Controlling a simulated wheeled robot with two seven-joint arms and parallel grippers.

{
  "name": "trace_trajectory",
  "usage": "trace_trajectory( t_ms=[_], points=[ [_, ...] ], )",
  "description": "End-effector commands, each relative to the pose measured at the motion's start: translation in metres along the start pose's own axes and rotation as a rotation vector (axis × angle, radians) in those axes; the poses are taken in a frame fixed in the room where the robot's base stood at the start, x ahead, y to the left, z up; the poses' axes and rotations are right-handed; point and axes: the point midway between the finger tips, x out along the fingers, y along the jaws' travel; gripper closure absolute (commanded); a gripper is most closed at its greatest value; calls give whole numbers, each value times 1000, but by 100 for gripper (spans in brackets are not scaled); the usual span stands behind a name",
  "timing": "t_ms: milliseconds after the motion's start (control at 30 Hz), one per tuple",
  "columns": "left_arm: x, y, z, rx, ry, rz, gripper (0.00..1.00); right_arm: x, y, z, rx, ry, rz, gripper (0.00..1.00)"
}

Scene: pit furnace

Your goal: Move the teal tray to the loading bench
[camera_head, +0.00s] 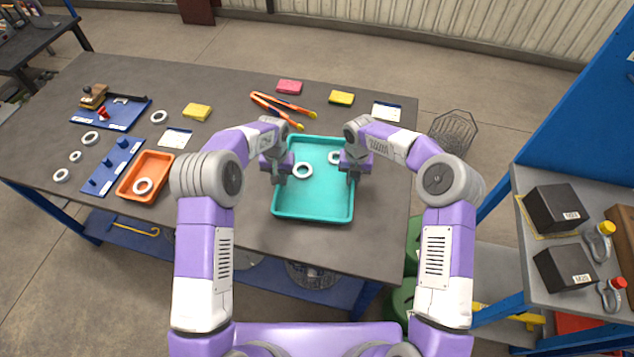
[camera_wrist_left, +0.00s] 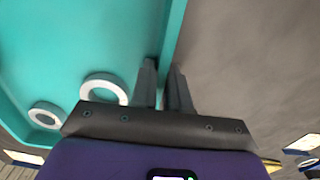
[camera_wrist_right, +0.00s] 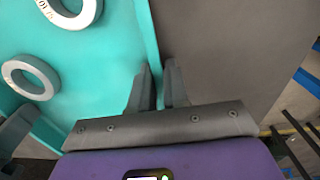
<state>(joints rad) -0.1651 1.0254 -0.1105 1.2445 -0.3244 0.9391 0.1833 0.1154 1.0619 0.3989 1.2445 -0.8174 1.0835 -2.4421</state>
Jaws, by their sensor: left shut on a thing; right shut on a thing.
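The teal tray (camera_head: 313,207) is at the right part of the grey table (camera_head: 235,220), level, with two pale rings (camera_head: 302,171) in it. I cannot tell if it rests on the table or hangs just above it. My left gripper (camera_head: 279,178) is shut on the tray's left wall; in the left wrist view the fingers (camera_wrist_left: 163,88) straddle the rim. My right gripper (camera_head: 352,176) is shut on its right wall, and its fingers (camera_wrist_right: 159,85) straddle the rim in the right wrist view. No label shows which surface is the loading bench.
Orange tongs (camera_head: 283,108) lie just behind the tray. An orange tray (camera_head: 146,177), blue peg boards (camera_head: 110,165) and loose rings occupy the left side. A wire basket (camera_head: 453,132) stands beyond the right edge. A blue-framed bench (camera_head: 585,285) with black boxes (camera_head: 556,208) is at far right.

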Motion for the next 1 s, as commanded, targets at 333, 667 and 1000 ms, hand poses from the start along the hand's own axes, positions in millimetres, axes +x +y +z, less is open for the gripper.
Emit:
trace_trajectory(
  t_ms=[333,667,1000],
  points=[
    [0,8,0,6,3,11,59,-1,6,-1,-5,0,12,59],
    [-20,5,-1,4,6,9,59,0,4,0,-2,-1,8,59],
    [-92,6,-1,5,6,11,59,0,3,0,-2,0,6,59]
  ],
)
